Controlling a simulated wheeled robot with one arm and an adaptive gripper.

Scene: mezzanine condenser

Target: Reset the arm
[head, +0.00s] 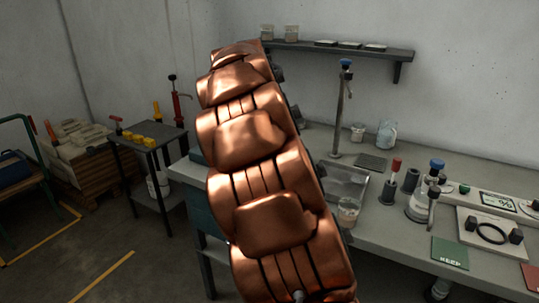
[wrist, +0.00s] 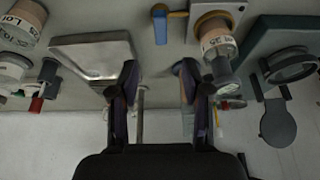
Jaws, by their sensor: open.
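My arm (head: 262,190), copper-coloured, rises through the middle of the head view and leans up to the left, in front of the workbench (head: 400,235). My gripper (wrist: 159,78) shows in the wrist view with its two dark fingers apart and nothing between them. It is hidden in the head view. The wrist view looks upside down, with the bench top at the top and the wall below. A shallow metal tray (wrist: 92,55) lies left of the fingers, and a labelled jar (wrist: 213,38) stands to the right.
The bench carries a tap post (head: 341,110), a blue-capped flask (head: 418,205), a red-handled tool (head: 394,172) and a green card (head: 450,252). A wall shelf (head: 345,47) is behind. A side table (head: 150,137) and a pallet of boxes (head: 85,160) stand left. Floor at lower left is clear.

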